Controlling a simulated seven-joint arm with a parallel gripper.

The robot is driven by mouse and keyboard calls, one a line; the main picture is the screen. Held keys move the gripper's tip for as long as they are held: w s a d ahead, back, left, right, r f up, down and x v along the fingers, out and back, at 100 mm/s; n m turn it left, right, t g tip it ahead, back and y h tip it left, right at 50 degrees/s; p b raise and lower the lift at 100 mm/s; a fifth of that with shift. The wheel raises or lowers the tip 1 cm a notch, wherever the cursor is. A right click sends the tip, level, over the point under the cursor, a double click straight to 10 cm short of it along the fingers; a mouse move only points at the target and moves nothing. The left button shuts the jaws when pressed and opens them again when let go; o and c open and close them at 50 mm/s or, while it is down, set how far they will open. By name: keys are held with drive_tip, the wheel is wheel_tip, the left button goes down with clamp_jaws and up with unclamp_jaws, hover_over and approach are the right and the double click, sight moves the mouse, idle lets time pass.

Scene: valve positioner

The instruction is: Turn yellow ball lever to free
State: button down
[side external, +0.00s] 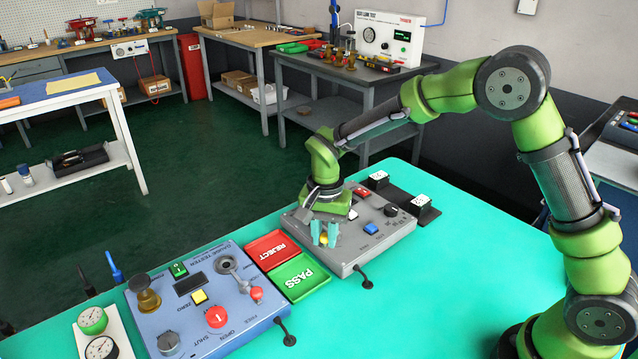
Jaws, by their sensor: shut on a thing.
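My gripper (324,236) points down over the grey control panel (378,232), near its left front part. Its teal fingers are closed around the yellow ball lever. Only a small piece of the yellow ball (323,240) shows between the fingertips. The lever's shaft and any position markings beside it are hidden by the fingers and wrist, so I cannot tell which setting it points to.
The grey panel also carries a blue button (371,229), a black knob (391,210) and a red switch (361,191). Left of it lie the red REJECT plate (273,250), green PASS plate (298,278) and blue gauge tester (205,310). The teal table (450,280) is clear at right.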

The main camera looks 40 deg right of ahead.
drive_tip(key=shift+s, duration=0.1)
drive_tip(key=n, duration=0.1)
drive_tip(key=s+n, duration=0.1)
drive_tip(key=n, duration=0.1)
drive_tip(key=shift+s+d, duration=0.1)
drive_tip(key=shift+d, duration=0.25)
drive_tip(key=n, duration=0.2)
drive_tip(key=s+d+n, duration=0.1)
drive_tip(key=n, duration=0.1)
drive_tip(key=shift+d, duration=0.1)
drive_tip(key=n, duration=0.1)
drive_tip(key=d+n, duration=0.1)
drive_tip(key=n, duration=0.1)
drive_tip(key=shift+s+d+n, duration=0.2)
drive_tip(key=shift+s+n, duration=0.1)
drive_tip(key=shift+s, duration=0.05)
drive_tip(key=shift+d+n, duration=0.35)
drive_tip(key=shift+n, duration=0.5)
drive_tip(key=shift+d+n, duration=0.35)
drive_tip(key=shift+n, duration=0.5)
drive_tip(key=c, duration=1)
unclamp_jaws()
drive_tip(key=shift+o, duration=0.2)
